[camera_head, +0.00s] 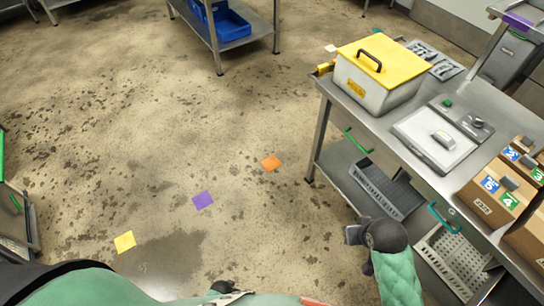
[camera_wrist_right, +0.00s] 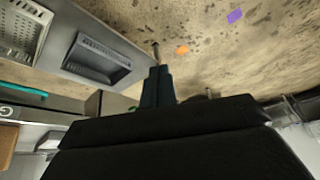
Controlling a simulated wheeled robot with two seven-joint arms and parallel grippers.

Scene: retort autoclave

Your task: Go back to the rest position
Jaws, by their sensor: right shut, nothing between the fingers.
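My right gripper (camera_head: 353,235) is in the head view, beside the left side of the steel table, at the end of my green-sleeved arm. In the right wrist view its dark fingers (camera_wrist_right: 157,82) are together, with nothing seen between them. It appears to be over open floor, apart from the table and the trays; the exact gap cannot be told. My left gripper cannot be made out in either view.
The steel table (camera_head: 330,95) holds a yellow-lidded box (camera_head: 375,75), a scale-like device (camera_head: 435,138) and cardboard boxes (camera_head: 485,205). Perforated trays (camera_head: 385,190) sit on its lower shelf. Floor with yellow (camera_head: 124,242), purple (camera_head: 203,200) and orange (camera_head: 270,163) markers is clear to the left.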

